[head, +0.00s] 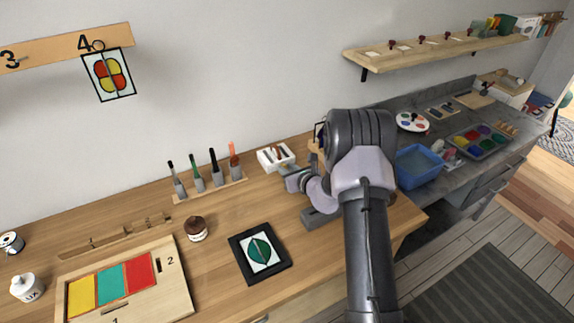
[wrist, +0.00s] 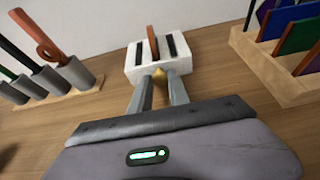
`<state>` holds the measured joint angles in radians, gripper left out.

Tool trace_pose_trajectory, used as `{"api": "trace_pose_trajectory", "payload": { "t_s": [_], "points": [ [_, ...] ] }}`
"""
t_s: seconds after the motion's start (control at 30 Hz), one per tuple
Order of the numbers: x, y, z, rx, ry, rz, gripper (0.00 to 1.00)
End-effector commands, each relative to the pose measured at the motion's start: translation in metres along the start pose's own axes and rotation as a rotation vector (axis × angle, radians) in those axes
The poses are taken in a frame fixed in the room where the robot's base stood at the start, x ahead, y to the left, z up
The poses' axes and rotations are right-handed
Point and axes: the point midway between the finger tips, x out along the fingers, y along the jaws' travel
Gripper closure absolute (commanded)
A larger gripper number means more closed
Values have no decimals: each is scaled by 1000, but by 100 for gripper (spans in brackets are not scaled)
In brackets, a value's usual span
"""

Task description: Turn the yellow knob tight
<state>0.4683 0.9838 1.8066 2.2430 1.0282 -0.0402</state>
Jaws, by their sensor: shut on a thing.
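The yellow knob (wrist: 160,88) shows in the wrist view as a small gold piece between my fingertips. My gripper (wrist: 160,95) is shut on it, one finger on each side. Much of the knob is hidden by the fingers, and what it is fixed to cannot be made out. In the head view my gripper (head: 291,177) is over the wooden bench, just in front of the white slotted block (head: 268,164), and the knob cannot be made out there. The white block (wrist: 135,74) lies directly beyond the fingertips in the wrist view, with an upright brown piece in its middle.
A rack of grey holders with coloured handles (head: 204,191) stands left of my gripper. A wooden rack of coloured panels (wrist: 262,82) is to the right in the wrist view. A black-framed leaf picture (head: 240,253) and a brown-topped jar (head: 196,235) lie nearer on the bench.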

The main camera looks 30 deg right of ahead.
Motion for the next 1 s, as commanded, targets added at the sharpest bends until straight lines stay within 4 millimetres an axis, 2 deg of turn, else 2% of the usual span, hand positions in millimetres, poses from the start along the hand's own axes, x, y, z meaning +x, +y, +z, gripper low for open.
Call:
{"api": "trace_pose_trajectory", "payload": {
  "t_s": [0.4,1.0],
  "points": [
    [0,-3,0,229,-1,94,100],
    [0,-3,-1,293,0,122,100]
  ]
}}
